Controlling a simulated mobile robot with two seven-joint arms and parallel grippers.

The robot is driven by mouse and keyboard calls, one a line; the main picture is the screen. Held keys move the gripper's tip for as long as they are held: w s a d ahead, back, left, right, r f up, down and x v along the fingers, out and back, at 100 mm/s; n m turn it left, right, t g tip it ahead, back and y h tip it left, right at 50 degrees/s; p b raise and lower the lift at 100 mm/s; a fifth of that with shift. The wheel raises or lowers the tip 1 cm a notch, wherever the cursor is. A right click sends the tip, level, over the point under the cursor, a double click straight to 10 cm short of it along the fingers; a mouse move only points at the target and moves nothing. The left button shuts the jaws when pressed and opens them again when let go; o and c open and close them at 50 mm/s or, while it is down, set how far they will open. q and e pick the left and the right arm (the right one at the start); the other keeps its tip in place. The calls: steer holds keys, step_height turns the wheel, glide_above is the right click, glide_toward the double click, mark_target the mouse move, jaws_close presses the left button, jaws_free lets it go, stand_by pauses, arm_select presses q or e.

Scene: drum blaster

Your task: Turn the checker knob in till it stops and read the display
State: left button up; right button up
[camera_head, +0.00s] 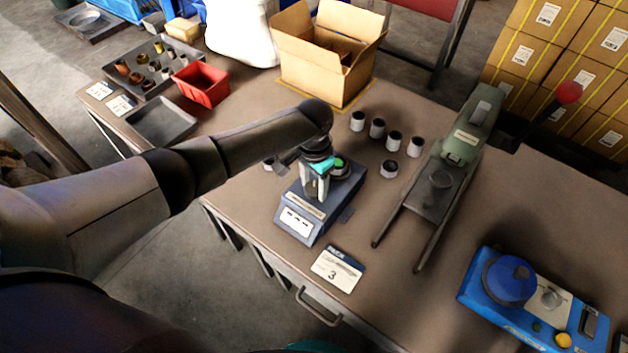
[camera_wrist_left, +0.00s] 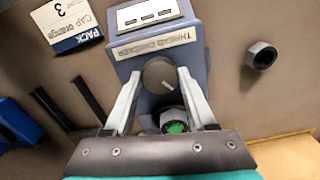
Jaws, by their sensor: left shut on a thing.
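The blue-grey thread checker (camera_head: 326,209) stands near the table's front edge. Its round grey knob (camera_wrist_left: 159,75) faces the left wrist camera below a "THREAD CHECKER" label. My left gripper (camera_head: 317,186) reaches the checker from above, with one finger on each side of the knob, shut on it. The white display (camera_head: 297,222) shows a row of dark dashes; it also shows in the left wrist view (camera_wrist_left: 149,14). A part with a green inside (camera_wrist_left: 174,123) sits in the checker behind the knob. My right gripper is not seen.
A card (camera_head: 337,269) reading "PACK CAP orange 3" lies before the checker. Several white-and-black cups (camera_head: 394,140) stand behind it. A green press (camera_head: 461,150) and a blue device (camera_head: 530,300) are to the right. A red bin (camera_head: 201,84) and open carton (camera_head: 320,60) are farther back.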

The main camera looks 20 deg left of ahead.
mark_target(314, 188)
arm_select(q)
steer(key=m+p, duration=0.1)
steer(key=m, duration=0.2)
steer(key=shift+r, duration=0.1)
steer(key=shift+m+p, duration=0.45)
steer(key=shift+m, duration=1.15)
steer(key=o, duration=1.4)
steer(key=shift+c, duration=0.2)
step_height(314, 188, up, 15)
steer(key=p, duration=0.3)
